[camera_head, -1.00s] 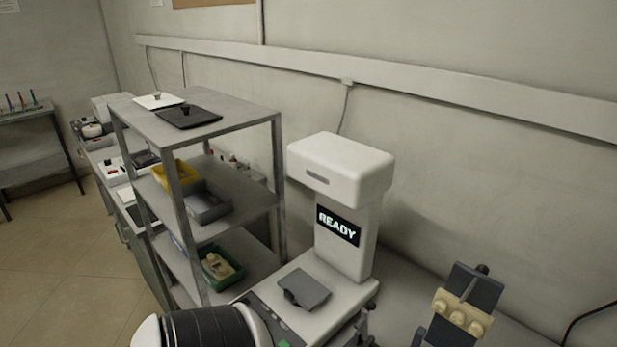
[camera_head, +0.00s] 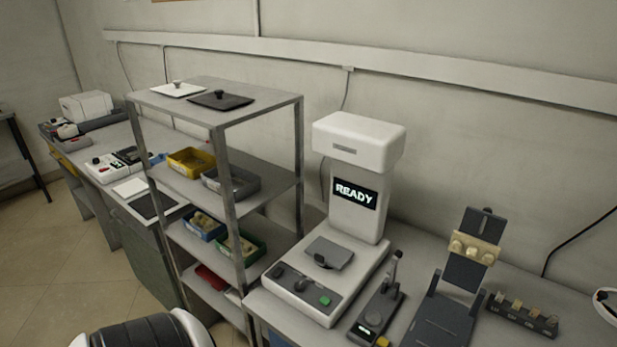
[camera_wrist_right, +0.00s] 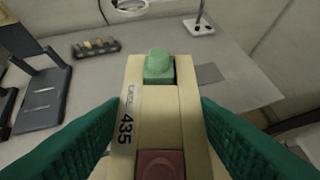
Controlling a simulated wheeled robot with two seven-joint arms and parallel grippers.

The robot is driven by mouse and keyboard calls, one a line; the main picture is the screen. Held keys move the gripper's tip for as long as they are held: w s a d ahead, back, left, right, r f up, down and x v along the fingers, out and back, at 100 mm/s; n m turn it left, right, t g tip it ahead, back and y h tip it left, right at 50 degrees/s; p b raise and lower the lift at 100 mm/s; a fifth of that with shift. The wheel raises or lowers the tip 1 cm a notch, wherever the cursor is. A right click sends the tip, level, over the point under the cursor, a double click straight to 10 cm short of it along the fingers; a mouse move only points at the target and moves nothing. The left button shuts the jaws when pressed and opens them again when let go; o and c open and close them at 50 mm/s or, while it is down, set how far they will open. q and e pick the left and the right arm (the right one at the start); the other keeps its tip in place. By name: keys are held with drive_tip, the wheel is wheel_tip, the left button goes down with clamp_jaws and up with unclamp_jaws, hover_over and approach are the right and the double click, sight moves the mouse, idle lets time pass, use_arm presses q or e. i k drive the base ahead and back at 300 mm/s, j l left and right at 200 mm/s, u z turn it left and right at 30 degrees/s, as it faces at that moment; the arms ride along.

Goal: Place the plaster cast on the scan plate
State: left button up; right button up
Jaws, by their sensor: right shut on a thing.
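The plaster cast (camera_wrist_right: 188,108) fills the middle of the right wrist view. It is a cream block with a green knob, a dark red inset and a label reading 435. My right gripper (camera_wrist_right: 160,103) is shut on it, with a green finger on each side. The gripper and this cast do not show in the head view. The scan plate (camera_head: 333,252) is a small grey plate on the white base of the scanner (camera_head: 358,180), whose screen reads READY. No cast lies on it. My left gripper is in no view.
A grey shelf rack (camera_head: 226,207) with bins stands left of the scanner. Right of it are a small black device (camera_head: 375,315), a dark stand (camera_head: 447,318) holding a cream piece, and a sample strip (camera_head: 523,316).

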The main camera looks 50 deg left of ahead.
sight(330, 251)
drive_tip(key=u, duration=1.5)
drive_tip(key=i+l+u, duration=0.5)
drive_tip(key=i, duration=0.2)
